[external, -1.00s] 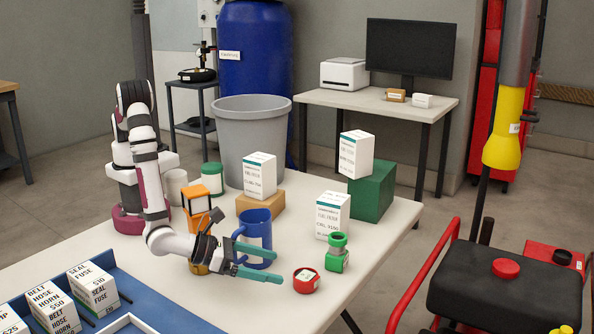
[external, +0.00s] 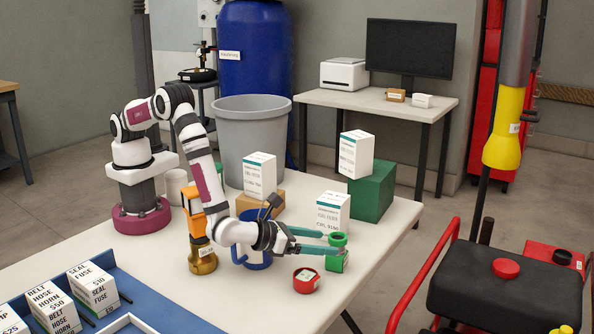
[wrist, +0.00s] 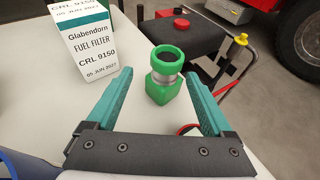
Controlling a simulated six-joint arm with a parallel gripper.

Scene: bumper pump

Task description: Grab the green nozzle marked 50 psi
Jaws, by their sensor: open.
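The green nozzle (external: 337,255) stands upright on the white table, with a round open top, a metallic collar and a squarer green base. It also shows in the wrist view (wrist: 165,75), ahead of and between my fingers. Its 50 psi marking cannot be read here. My gripper (external: 322,244) is open, with its teal fingers reaching toward the nozzle from the left. In the wrist view my gripper (wrist: 158,100) has a finger on each side of the nozzle's line, and nothing is held. Whether the fingertips touch it cannot be told.
A white fuel filter box (wrist: 88,43) stands close to the left finger. A green block (external: 372,190) stands behind. Table to the front right is clear.

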